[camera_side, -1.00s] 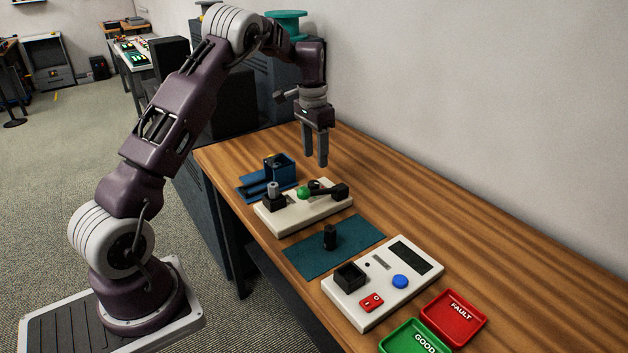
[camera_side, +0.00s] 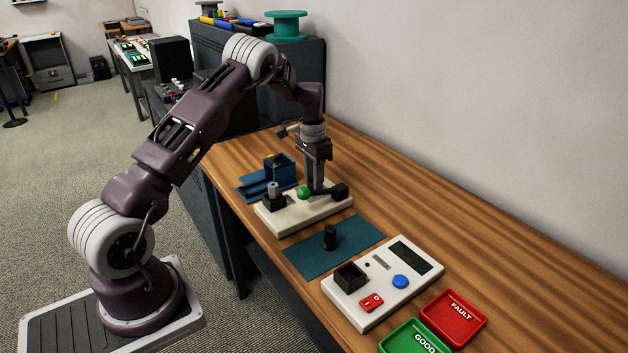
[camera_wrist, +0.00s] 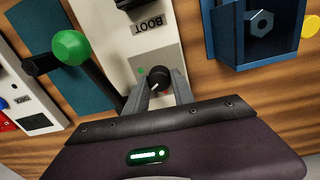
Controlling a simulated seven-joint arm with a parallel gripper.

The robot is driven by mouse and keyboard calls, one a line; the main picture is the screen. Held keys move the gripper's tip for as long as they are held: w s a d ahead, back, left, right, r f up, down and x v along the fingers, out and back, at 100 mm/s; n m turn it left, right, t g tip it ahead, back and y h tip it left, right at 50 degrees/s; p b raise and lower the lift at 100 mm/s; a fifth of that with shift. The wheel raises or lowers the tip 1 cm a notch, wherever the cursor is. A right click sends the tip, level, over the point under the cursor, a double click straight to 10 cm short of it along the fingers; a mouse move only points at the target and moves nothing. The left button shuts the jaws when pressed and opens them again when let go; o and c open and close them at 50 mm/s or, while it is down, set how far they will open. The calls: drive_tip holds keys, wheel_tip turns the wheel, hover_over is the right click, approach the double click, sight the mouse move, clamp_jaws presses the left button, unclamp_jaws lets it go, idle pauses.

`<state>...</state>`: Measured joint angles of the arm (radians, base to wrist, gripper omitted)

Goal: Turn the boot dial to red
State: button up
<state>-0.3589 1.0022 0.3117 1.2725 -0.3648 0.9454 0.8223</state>
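The boot dial (camera_wrist: 158,80) is a round black knob with a white pointer mark, on the cream panel (camera_wrist: 130,50) beside the upside-down word BOOT in the wrist view. A green dot (camera_wrist: 140,71) is beside the dial; I cannot make out a red dot clearly. My gripper (camera_wrist: 160,96) points down with its fingers on either side of the dial. They look apart, and I cannot tell whether they touch it. In the side view my gripper (camera_side: 318,190) is low over the cream panel (camera_side: 288,219), and the dial is hidden there.
A black lever with a green ball (camera_side: 303,193) stands close beside my gripper. A blue holder (camera_side: 280,168) is behind the panel. A teal mat (camera_side: 310,260) with a black upright piece (camera_side: 330,238), a white tester (camera_side: 358,306), and red (camera_side: 470,322) and green (camera_side: 404,342) trays lie nearer.

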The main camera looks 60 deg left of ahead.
clamp_jaws()
drive_tip(key=shift+n, duration=0.3)
drive_tip(key=n, duration=1.1)
drive_tip(key=shift+a+r, duration=0.1)
drive_tip(key=shift+n, duration=0.3)
drive_tip(key=o, duration=0.9)
unclamp_jaws()
